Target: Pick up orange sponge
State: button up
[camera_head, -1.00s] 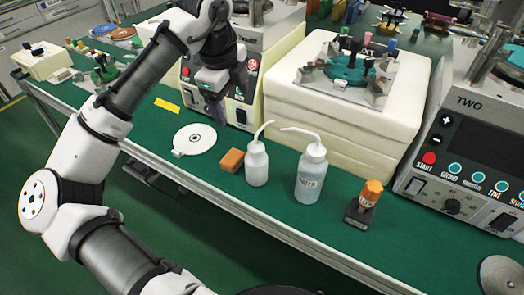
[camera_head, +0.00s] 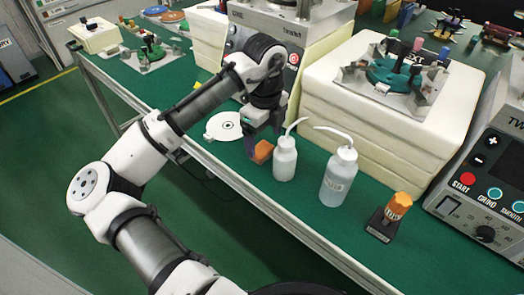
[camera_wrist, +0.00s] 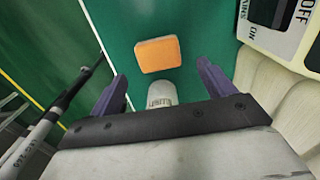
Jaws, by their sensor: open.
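The orange sponge (camera_head: 263,151) lies on the green bench near its front edge, just left of a small white bottle. In the wrist view the whole sponge (camera_wrist: 158,54) shows, a rounded block beyond the fingertips and between their lines. My gripper (camera_wrist: 163,77) is open, with its two purple fingers apart and nothing between them at the tips. In the head view my gripper (camera_head: 262,133) is over the sponge and covers part of it. I cannot tell the exact height of the fingers above the sponge.
The small white bottle (camera_head: 285,160) with a bent spout stands close to the sponge. A white disc (camera_head: 223,127) lies to the left.

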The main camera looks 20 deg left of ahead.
aim_at(264, 150)
jog(key=shift+f, duration=1.9)
jog(key=c, duration=1.1)
jog(key=shift+o, duration=0.2)
jog(key=shift+r, duration=0.1)
notch_tip(264, 150, up, 20)
jog(key=p, duration=0.1)
jog(key=o, duration=0.4)
jog(key=c, duration=0.3)
